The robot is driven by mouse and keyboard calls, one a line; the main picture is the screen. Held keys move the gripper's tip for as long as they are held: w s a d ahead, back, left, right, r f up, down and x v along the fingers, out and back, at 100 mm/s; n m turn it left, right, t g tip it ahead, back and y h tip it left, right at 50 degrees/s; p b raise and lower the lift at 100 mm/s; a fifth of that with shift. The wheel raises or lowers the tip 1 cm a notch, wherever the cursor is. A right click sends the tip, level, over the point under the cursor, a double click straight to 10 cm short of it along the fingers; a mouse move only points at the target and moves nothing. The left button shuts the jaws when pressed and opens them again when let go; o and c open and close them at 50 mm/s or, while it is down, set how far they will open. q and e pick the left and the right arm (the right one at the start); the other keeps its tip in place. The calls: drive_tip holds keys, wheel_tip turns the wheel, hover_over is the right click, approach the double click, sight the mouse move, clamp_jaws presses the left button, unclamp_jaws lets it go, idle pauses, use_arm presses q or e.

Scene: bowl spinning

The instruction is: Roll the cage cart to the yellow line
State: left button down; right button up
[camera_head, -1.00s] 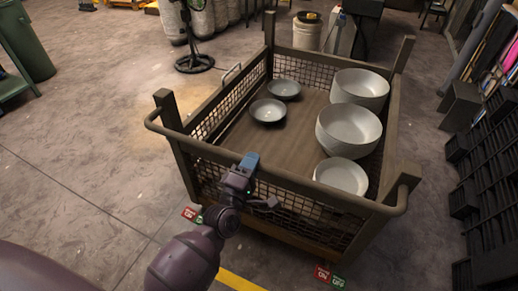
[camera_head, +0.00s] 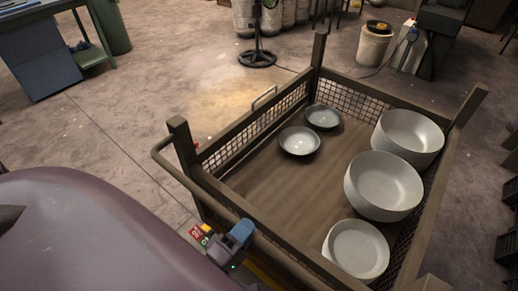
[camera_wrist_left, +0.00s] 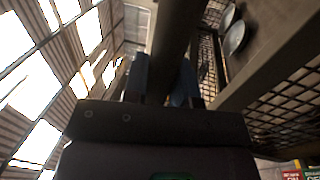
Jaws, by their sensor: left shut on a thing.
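The cage cart (camera_head: 270,233) is a brown frame with mesh sides and corner posts, standing upright at centre right. It holds two small grey bowls (camera_head: 299,141) and several larger white bowls (camera_head: 383,185). My left gripper (camera_head: 238,234) is at the cart's near top rail, with its blue fingertips shut on it. The left wrist view shows the dark rail (camera_wrist_left: 176,35) between the fingers. A short piece of the yellow line (camera_head: 265,278) shows at the bottom edge, mostly hidden by the cart and gripper. My right gripper is not in view.
A black fan stand (camera_head: 257,58) stands behind the cart, with a bucket (camera_head: 375,46) at back right. A workbench (camera_head: 50,55) and green bin (camera_head: 110,25) are at upper left. The floor left of the cart (camera_head: 130,120) is clear. Dark racks stand at the right edge.

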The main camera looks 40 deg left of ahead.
use_arm(q)
drive_tip(key=shift+s, duration=1)
drive_tip(key=c, duration=0.9)
unclamp_jaws()
drive_tip(key=s, duration=0.3)
drive_tip(key=s+f, duration=0.1)
drive_tip(key=s, duration=0.3)
drive_tip(key=s+f, duration=0.1)
drive_tip(key=s, duration=0.2)
drive_tip(key=shift+s+a+f, duration=0.1)
drive_tip(key=shift+s+a, duration=0.15)
drive_tip(key=shift+s, duration=0.05)
